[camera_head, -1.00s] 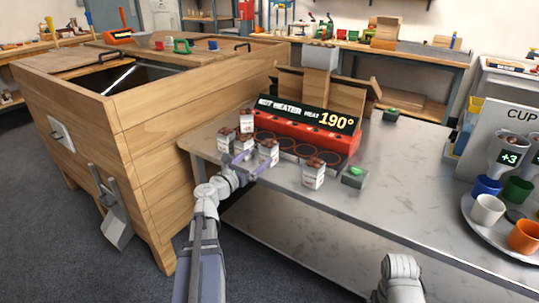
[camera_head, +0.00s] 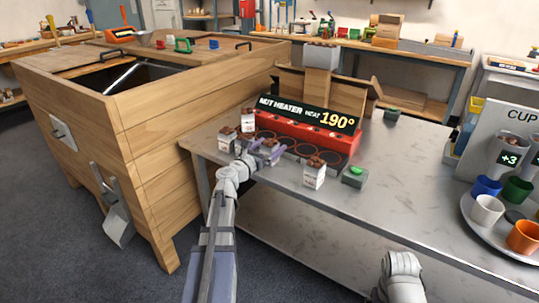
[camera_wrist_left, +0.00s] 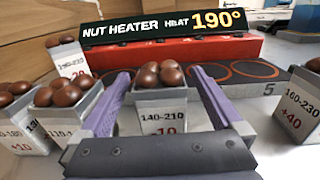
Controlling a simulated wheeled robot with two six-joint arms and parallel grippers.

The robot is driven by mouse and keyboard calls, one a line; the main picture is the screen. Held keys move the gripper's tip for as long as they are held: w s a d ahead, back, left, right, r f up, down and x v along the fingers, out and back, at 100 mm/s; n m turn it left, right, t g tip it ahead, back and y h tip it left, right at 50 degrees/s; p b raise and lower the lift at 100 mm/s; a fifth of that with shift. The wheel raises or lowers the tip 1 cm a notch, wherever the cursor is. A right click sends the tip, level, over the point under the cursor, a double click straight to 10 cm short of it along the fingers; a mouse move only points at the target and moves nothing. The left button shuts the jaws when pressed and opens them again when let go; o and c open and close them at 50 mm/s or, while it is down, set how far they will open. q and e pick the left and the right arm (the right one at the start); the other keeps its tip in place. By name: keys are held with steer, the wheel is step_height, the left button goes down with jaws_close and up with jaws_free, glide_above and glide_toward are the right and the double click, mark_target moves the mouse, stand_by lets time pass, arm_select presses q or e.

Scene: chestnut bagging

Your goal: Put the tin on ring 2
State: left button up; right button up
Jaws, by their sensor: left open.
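A pale square tin of chestnuts marked 140-210 (camera_wrist_left: 162,118) stands between the fingers of my left gripper (camera_wrist_left: 160,95) in the left wrist view. The fingers are open, one on each side, with narrow gaps showing. In the head view my left gripper (camera_head: 264,153) is at the heater's front left, partly hiding this tin (camera_head: 268,144). The red nut heater (camera_head: 310,138) has a row of dark ring plates (camera_wrist_left: 240,71). Only the number 5 at the right end reads clearly; I cannot make out ring 2's number. My right gripper is out of view.
Other chestnut tins stand to the left (camera_wrist_left: 66,100) and behind left (camera_wrist_left: 70,60). A 160-230 tin (camera_wrist_left: 298,105) stands at the right. A green-button box (camera_head: 355,175) sits beside it. The table's (camera_head: 400,185) middle is clear; a cup tray (camera_head: 500,235) is at right.

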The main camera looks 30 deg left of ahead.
mark_target(270, 146)
arm_select(q)
jaws_close()
stand_by(0.8)
steer(key=shift+r, duration=0.1)
step_height(270, 146, up, 10)
steer(key=p, duration=1)
